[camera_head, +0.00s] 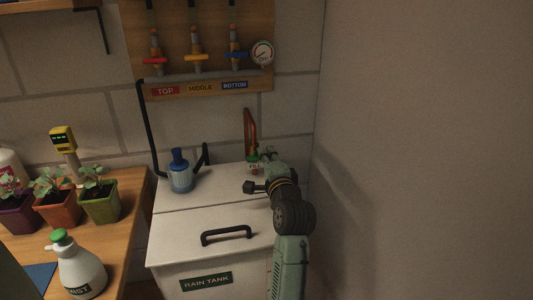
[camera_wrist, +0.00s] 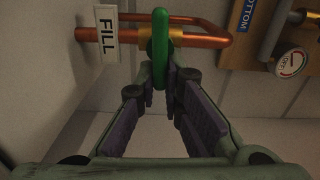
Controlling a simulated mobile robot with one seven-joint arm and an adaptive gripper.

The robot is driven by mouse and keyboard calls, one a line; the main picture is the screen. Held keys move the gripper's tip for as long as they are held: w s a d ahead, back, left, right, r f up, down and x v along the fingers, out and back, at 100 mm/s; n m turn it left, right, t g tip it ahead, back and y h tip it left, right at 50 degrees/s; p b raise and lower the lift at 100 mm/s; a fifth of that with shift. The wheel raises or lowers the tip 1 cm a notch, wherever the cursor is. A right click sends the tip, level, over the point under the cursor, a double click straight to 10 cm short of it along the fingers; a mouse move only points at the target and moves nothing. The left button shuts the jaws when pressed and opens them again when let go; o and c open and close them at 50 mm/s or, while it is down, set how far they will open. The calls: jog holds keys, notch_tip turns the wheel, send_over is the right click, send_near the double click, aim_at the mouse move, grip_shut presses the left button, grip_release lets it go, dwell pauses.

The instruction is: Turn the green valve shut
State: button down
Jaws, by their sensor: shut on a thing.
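The green valve (camera_wrist: 160,48) is a green wheel or handle on a copper pipe (camera_wrist: 205,40), beside a white FILL tag (camera_wrist: 106,36). In the wrist view I see it nearly edge-on, between the tips of my gripper (camera_wrist: 161,72). My gripper is shut on it, with a finger on each side. In the head view my gripper (camera_head: 262,165) is at the back right of the white rain tank, at the foot of the copper pipe (camera_head: 249,130). There the valve (camera_head: 253,156) is partly hidden by my gripper.
A board (camera_head: 198,90) with red, yellow and blue valves and a gauge (camera_head: 262,53) hangs above. A bare wall (camera_head: 430,150) stands close on the right. Potted seedlings (camera_head: 100,203) stand left.

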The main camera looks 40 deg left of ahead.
jog(key=shift+f+m, duration=0.15)
jog(key=shift+m, duration=0.25)
jog(key=c, duration=1.7)
grip_release()
jog(key=v, duration=1.2)
